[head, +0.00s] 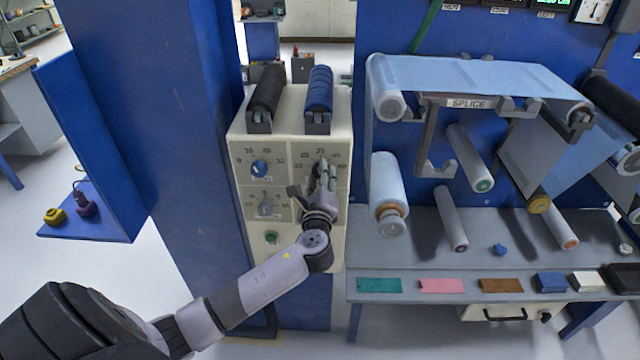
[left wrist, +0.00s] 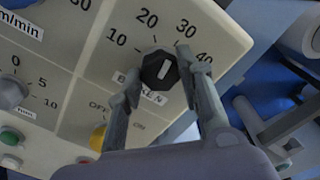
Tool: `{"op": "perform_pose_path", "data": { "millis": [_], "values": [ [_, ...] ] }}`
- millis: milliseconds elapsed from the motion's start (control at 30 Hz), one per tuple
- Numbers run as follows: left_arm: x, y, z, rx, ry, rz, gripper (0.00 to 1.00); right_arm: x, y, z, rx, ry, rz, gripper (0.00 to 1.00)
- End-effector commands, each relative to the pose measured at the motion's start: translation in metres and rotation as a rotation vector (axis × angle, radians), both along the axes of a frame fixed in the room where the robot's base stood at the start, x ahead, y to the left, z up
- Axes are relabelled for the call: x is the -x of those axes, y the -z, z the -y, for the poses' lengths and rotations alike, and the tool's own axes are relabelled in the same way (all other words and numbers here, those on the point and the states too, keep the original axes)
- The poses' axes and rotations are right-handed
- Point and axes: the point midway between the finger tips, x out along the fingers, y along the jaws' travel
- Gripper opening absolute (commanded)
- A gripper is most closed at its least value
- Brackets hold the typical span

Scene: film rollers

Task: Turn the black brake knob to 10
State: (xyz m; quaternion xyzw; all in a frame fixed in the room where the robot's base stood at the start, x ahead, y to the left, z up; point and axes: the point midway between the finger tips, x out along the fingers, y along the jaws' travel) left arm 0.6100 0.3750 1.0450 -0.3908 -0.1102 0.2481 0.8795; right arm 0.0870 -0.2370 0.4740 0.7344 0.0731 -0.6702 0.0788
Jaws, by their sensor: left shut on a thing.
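The black brake knob (left wrist: 160,70) is on the cream control panel (head: 245,157), on the panel's upper right dial. In the left wrist view its white line points up and right, roughly at the 30 of a scale reading 10, 20, 30, 40. My left gripper (left wrist: 160,76) has one finger on each side of the knob and is shut on it. In the head view my left gripper (head: 323,180) covers most of that dial and the knob. My right gripper is in neither view.
A blue knob (head: 259,169) and a grey knob (head: 265,207) sit to the left on the same panel. A green button (head: 272,238) is lower down. In the left wrist view a yellow knob (left wrist: 98,137) is just below. A film roller bench (head: 400,252) stands to the right.

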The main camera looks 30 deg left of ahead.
Motion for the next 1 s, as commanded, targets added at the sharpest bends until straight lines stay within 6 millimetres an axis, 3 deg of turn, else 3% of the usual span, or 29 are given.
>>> {"op": "perform_pose_path", "data": {
  "millis": [300,1000],
  "values": [
    [0.000,0.004,0.000,0.260,-0.002,0.159,0.06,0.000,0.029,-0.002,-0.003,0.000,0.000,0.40],
    [0.000,0.004,0.000,0.827,-0.004,0.506,0.06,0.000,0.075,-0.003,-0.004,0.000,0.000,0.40]
  ]
}}
